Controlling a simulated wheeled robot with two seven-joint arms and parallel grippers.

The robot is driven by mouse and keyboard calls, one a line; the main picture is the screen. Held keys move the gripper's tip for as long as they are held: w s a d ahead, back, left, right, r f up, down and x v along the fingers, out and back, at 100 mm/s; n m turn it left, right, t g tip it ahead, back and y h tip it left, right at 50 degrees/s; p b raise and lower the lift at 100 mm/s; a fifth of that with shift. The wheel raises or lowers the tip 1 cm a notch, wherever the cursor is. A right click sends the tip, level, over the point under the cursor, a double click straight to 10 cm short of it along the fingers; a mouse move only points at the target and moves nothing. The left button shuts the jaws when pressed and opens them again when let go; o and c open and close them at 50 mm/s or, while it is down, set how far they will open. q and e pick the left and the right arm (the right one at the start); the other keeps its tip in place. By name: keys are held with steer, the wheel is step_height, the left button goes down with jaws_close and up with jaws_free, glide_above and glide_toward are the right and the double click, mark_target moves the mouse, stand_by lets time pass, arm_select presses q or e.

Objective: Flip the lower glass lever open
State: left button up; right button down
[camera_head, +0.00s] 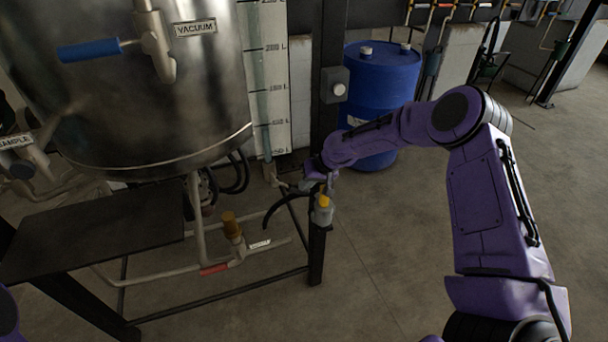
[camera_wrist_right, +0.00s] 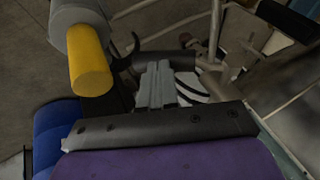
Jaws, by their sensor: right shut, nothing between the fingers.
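The sight glass (camera_head: 264,75) runs down beside a scale on the steel tank. At its foot is a small pale valve fitting (camera_head: 272,174). A dark curved lever (camera_head: 281,203) shows just below and right of this fitting; I cannot tell its exact joint or setting. My right gripper (camera_head: 328,185) is beside the fitting, just right of it, partly hidden by its own wrist. In the right wrist view its grey fingers (camera_wrist_right: 157,85) are shut and empty, in front of grey pipework (camera_wrist_right: 211,72). I cannot tell whether they touch it. My left gripper is out of view.
A yellow-topped grey piece (camera_head: 324,202) stands on the frame post close to my right gripper; its yellow part (camera_wrist_right: 91,70) is large in the wrist view. A blue drum (camera_head: 380,85) stands behind. The tank's blue-handled valve (camera_head: 90,50) is upper left. Floor is clear at centre right.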

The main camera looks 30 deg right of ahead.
steer(key=shift+a+f+b, duration=0.1)
steer(key=shift+f+b, duration=0.2)
steer(key=shift+f, duration=0.55)
steer(key=s+d+r+p, duration=0.1)
steer(key=s+d+r, duration=0.4)
steer(key=d+r, duration=0.3)
steer(key=shift+v, duration=0.75)
steer(key=shift+s, duration=0.1)
